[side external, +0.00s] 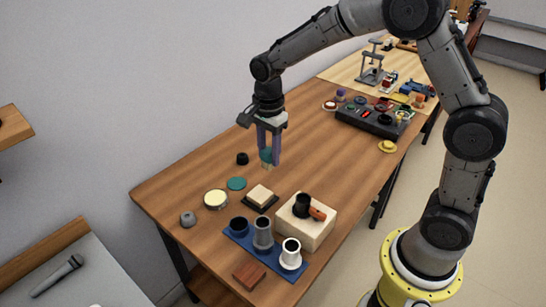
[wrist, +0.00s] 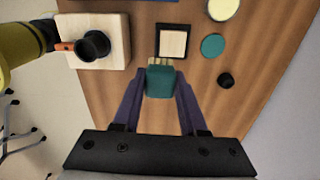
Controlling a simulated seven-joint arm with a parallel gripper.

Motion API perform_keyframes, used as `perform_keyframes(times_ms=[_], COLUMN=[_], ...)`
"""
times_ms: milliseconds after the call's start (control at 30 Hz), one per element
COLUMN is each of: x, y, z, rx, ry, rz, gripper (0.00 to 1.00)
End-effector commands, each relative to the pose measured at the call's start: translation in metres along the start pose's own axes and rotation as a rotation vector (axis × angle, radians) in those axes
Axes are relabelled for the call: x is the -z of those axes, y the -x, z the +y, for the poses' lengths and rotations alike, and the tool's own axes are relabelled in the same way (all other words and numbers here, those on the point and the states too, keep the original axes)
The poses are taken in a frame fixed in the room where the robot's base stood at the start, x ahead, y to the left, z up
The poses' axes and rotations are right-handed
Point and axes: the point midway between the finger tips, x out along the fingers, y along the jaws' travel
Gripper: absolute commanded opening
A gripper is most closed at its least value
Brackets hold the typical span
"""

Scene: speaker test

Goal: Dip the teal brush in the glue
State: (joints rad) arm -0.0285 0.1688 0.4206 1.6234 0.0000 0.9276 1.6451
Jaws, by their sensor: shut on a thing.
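The teal brush (wrist: 160,82) is held between the two purple fingers of my gripper (wrist: 161,88) in the wrist view, with its pale bristles pointing away from the palm. In the side view the brush (side external: 265,156) hangs bristles down from my gripper (side external: 269,155), above the table. A round pot with a cream surface, seemingly the glue (side external: 215,199), stands open on the table, left of and nearer than the gripper. The glue (wrist: 223,8) is partly cut off at the top of the wrist view. A flat teal disc (side external: 236,184) lies beside it.
A black knob-like piece (side external: 242,158) and a cream block on a dark base (side external: 260,196) are near the gripper. A pale box (side external: 316,228) and a blue mat (side external: 285,287) with cups stand in front. A dark panel (side external: 372,119) is further back.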

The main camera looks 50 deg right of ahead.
Motion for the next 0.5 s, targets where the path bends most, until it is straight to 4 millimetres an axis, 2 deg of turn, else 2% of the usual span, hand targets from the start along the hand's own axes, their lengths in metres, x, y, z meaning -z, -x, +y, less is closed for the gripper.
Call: perform_keyframes(times_ms=[133,300,500], x=[-0.016,-0.046,-0.08], y=[0.004,-0.006,-0.031], z=[-0.041,-0.086,-0.116], rx=[0.0,-0.002,-0.003], ry=[-0.021,-0.02,0.01], rz=[0.0,0.0,0.001], gripper=[0.0,0.0,0.0])
